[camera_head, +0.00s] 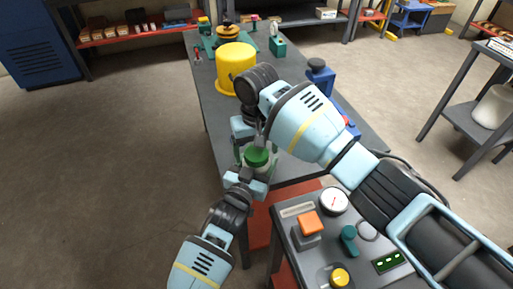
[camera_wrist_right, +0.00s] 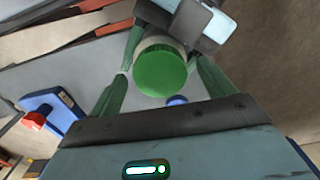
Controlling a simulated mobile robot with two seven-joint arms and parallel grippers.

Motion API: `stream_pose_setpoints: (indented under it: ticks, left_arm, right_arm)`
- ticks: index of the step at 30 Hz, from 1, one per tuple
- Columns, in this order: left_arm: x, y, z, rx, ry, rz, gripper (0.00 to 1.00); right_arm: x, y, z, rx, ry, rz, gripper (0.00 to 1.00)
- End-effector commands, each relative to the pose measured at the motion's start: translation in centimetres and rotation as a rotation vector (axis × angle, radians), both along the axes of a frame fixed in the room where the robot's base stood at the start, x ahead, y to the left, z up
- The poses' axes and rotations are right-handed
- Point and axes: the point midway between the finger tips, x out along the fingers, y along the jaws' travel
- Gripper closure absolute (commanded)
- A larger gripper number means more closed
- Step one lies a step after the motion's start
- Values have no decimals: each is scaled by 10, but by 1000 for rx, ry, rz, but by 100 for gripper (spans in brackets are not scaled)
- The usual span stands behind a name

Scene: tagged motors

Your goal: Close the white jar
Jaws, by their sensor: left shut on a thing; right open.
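The white jar (camera_wrist_right: 152,42) shows in the right wrist view, with its green lid (camera_wrist_right: 160,74) at its mouth. The lid also shows from above in the head view (camera_head: 256,156). I cannot tell whether it is fully tightened. My left gripper (camera_head: 254,179) is shut on the jar from the near side, and shows at the top of the right wrist view. My right gripper (camera_head: 255,146) is open above the jar. In the right wrist view its green fingers stand on either side of the lid, with gaps between. My arms hide much of the jar in the head view.
A yellow bucket (camera_head: 236,66) stands on the grey table (camera_head: 213,110) beyond the right gripper. A dark blue item (camera_head: 320,74) stands right of it. A panel with a gauge (camera_head: 334,201) and an orange block (camera_head: 309,222) is at the near right. The floor at left is clear.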

Motion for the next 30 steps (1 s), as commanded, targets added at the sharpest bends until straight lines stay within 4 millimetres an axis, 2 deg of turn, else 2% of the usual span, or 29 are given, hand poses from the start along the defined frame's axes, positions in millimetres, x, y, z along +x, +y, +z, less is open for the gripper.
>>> stream_pose_setpoints:
  ticks: [8, 11, 22, 25, 30]
  left_arm:
    - [0, 0, -1, 0, 1, 0, 98]
    - [0, 0, -1, 1, 2, 0, 98]
    - [0, 0, -1, 1, 2, 0, 98]
    - [0, 0, -1, 0, 1, 0, 98]
    - [0, 0, -1, 0, 1, 0, 98]
  right_arm:
    - [0, 1, 7, 2, -2, 1, 18]
    - [0, 1, 19, 2, -3, 1, 18]
    - [0, 0, 91, 1, -3, 0, 18]
    - [1, -1, 105, -1, -3, 0, 18]
    - [0, -1, 118, -1, -1, 0, 18]
